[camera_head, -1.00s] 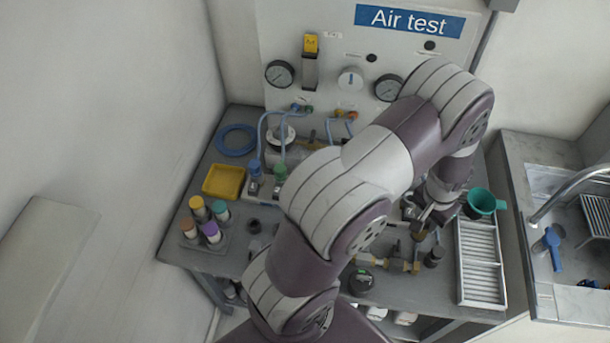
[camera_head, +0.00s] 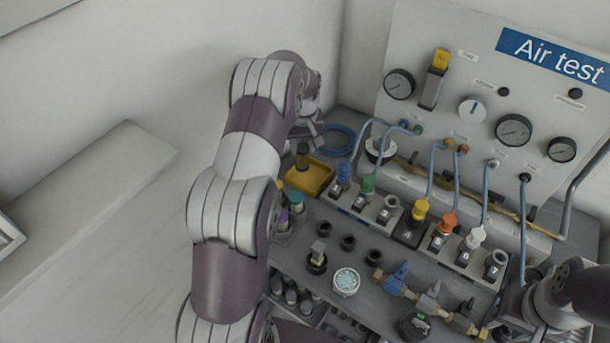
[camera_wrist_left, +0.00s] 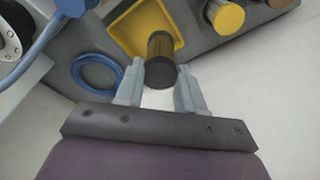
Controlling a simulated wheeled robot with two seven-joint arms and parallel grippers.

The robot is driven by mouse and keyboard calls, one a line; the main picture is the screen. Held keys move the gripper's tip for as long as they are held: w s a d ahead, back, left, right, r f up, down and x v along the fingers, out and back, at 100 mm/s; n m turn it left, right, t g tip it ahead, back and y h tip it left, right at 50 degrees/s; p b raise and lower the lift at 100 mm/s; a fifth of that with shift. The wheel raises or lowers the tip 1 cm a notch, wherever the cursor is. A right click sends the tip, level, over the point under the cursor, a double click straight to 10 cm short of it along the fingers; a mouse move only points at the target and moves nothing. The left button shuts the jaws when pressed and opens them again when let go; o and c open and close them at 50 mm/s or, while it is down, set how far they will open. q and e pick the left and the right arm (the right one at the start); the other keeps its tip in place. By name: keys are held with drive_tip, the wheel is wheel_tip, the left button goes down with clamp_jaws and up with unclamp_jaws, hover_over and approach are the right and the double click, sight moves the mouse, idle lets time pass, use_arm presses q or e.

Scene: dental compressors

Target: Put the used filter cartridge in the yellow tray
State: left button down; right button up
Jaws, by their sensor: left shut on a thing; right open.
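The used filter cartridge (camera_head: 302,158) is a dark cylinder with an olive-brown body; the left wrist view shows its dark end cap (camera_wrist_left: 160,75) towards me. My left gripper (camera_head: 314,130) is shut on it, with a finger either side in the left wrist view (camera_wrist_left: 158,88). The cartridge is at the yellow tray (camera_head: 316,180), overlapping its back left part; I cannot tell whether it touches the floor. The tray also shows in the left wrist view (camera_wrist_left: 127,28). My right gripper (camera_head: 503,318) is partly visible at the lower right, open.
A blue hose coil (camera_head: 338,139) lies behind the tray. Capped canisters (camera_head: 295,201) stand in front of it, partly hidden by my left arm. A valve block (camera_head: 361,202) with hoses stands to its right. A white wall is close on the left.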

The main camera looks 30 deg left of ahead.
sight(303, 164)
use_arm(q)
wheel_tip(303, 164, down, 7)
drive_tip(key=shift+p, duration=0.65)
drive_tip(key=shift+w+d+f+b, duration=0.1)
drive_tip(key=shift+f+b, duration=0.2)
drive_tip(key=shift+f, duration=0.1)
drive_tip(key=c, duration=0.7)
unclamp_jaws()
drive_tip(key=shift+r, duration=0.1)
